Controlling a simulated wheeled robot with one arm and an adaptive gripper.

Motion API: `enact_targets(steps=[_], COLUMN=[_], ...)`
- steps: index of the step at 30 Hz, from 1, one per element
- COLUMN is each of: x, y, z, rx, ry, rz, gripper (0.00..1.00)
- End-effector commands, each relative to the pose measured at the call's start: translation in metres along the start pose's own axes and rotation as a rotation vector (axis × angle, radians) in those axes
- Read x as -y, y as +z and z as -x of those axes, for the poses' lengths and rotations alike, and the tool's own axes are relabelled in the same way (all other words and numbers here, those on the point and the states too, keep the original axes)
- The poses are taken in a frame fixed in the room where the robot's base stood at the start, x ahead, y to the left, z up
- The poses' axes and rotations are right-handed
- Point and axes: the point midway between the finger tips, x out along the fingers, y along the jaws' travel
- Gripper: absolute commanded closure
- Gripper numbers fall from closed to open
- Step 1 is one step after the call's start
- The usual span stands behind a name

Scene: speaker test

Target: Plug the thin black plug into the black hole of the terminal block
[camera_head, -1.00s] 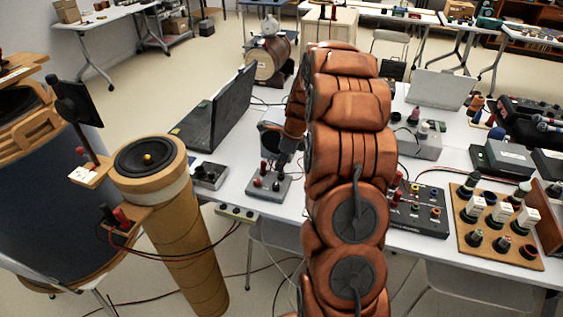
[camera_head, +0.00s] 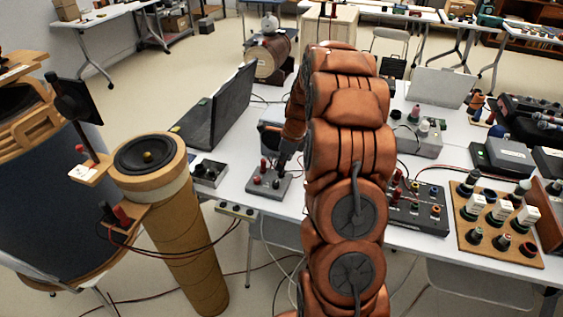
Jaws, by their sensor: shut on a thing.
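A grey terminal block (camera_head: 269,187) sits on the white table left of my arm. A red plug (camera_head: 263,166) stands upright at its back left, and red and dark sockets show on its top face. My gripper (camera_head: 284,158) points down over the block's back right part, shut on the thin black plug (camera_head: 281,169). The plug is small and dark against the gripper. I cannot tell whether its tip is above the black hole or inside it.
A black laptop (camera_head: 217,112) stands open behind the block. A small grey box (camera_head: 209,173) lies to its left, and a round speaker on a tan column (camera_head: 178,230) stands beyond the table edge. A black panel with coloured sockets (camera_head: 418,208) lies right of my arm.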

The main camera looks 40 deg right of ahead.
Motion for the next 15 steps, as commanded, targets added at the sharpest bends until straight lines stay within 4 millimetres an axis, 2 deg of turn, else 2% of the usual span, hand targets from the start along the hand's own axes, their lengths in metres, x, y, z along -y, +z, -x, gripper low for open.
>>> enact_targets(steps=[12,13,15], x=[-0.0003,-0.0002,-0.0001], y=[-0.0016,-0.0015,-0.0015], z=[-0.0061,-0.0058,-0.0055], rx=[0.0,0.0,0.0], ry=[0.001,0.001,0.0], rz=[0.0,0.0,0.0], gripper=[1.0,0.82,0.74])
